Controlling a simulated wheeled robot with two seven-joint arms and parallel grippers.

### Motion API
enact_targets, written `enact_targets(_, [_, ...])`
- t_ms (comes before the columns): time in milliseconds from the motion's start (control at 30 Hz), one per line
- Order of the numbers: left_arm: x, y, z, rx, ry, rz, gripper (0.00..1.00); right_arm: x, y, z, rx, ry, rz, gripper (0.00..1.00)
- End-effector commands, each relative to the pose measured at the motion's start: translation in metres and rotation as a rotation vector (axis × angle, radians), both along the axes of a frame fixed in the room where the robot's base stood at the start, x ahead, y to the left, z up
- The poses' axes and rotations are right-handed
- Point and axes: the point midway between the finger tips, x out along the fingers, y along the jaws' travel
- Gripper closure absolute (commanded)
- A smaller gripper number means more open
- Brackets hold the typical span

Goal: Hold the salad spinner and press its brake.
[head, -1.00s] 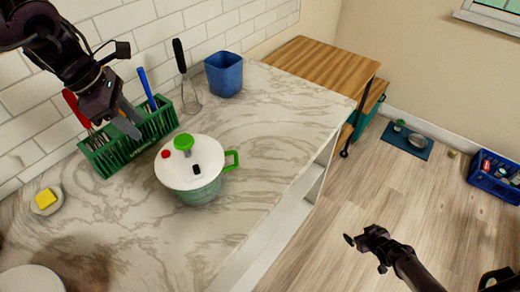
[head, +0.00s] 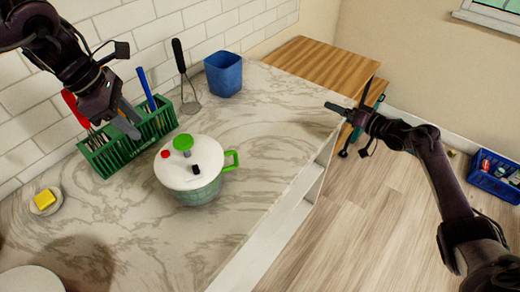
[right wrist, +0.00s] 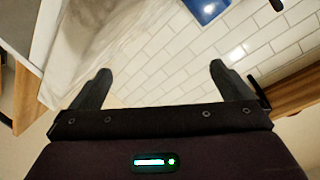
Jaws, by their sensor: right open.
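The salad spinner (head: 190,178) stands upright on the marble counter, with a white lid, a green knob (head: 183,142) and a green side handle (head: 232,161). A red button (head: 165,154) and a small black part (head: 195,169) sit on its lid; I cannot tell which is the brake. My left gripper (head: 128,120) is open and empty, up and left of the spinner, in front of the green basket. My right gripper (head: 349,98) is open and empty near the counter's right edge, apart from the spinner. Its spread fingers show in the right wrist view (right wrist: 160,78).
A green utensil basket (head: 110,157), a whisk-like utensil (head: 187,85) and a blue bin (head: 224,76) stand along the tiled wall. A yellow block on a dish (head: 45,201) lies at left. Counter (head: 270,130) right of the spinner is clear.

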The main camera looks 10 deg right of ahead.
Motion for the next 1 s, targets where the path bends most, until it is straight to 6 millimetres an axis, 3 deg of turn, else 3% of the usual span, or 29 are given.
enact_targets(33, [0.000,0.000,0.000,0.000,0.000,0.000,0.64,0.000,0.030,0.008,0.080,0.049,0.058,0.00])
enact_targets(200, [0.000,0.000,0.000,0.000,0.000,0.000,0.64,-0.021,0.119,0.018,0.350,0.301,0.228,0.00])
enact_targets(400, [0.000,0.000,0.000,0.000,0.000,0.000,0.64,-0.064,0.207,0.025,0.588,0.671,0.377,0.00])
enact_targets(500, [0.000,0.000,0.000,0.000,0.000,0.000,0.64,-0.088,0.240,0.027,0.662,0.852,0.421,0.00])
enact_targets(733, [0.000,0.000,0.000,0.000,0.000,0.000,0.64,-0.124,0.282,0.029,0.741,1.126,0.457,0.00])
enact_targets(1000, [0.000,0.000,0.000,0.000,0.000,0.000,0.64,-0.129,0.308,0.026,0.754,1.186,0.460,0.00])
